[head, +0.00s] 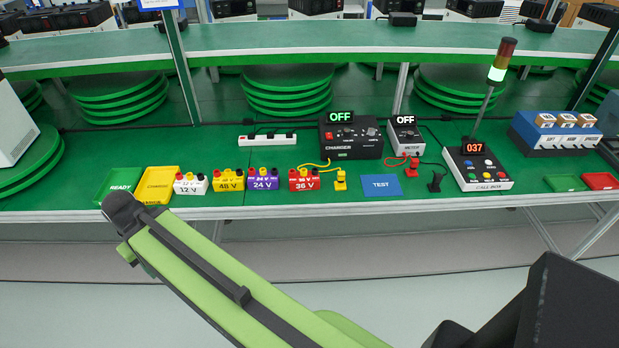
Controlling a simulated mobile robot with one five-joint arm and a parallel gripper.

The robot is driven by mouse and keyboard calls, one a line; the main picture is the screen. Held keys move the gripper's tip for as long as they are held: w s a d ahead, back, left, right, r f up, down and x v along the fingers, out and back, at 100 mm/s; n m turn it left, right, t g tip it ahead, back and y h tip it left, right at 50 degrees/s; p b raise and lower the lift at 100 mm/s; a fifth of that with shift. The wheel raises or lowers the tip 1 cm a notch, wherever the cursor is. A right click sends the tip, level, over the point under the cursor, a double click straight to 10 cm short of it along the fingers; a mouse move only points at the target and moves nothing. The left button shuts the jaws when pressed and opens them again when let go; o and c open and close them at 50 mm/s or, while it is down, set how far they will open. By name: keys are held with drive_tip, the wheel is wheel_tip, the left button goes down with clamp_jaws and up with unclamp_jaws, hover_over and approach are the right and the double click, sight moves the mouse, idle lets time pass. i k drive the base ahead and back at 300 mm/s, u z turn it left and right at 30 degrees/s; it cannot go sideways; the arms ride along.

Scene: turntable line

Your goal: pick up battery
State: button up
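Several labelled batteries stand in a row on the green worktop in the head view. From the left they are a white 12 V battery (190,187), a yellow 48 V battery (229,185), a purple 24 V battery (263,184) and a red 36 V battery (304,185). Each has small round knobs on top. The task does not say which battery is meant. A green arm link of mine crosses the lower left, its dark joint just in front of the table edge. My gripper's fingers do not show.
A charger (352,151) and a meter (406,147), both reading OFF, stand behind a yellow plug (340,181) and a blue TEST mat (382,185). A green READY tray (119,186) and yellow tray (158,186) lie left. A call box (477,183) reads 037.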

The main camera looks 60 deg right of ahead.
sight(303, 180)
drive_tip(key=i, duration=0.95)
drive_tip(key=z, duration=0.05)
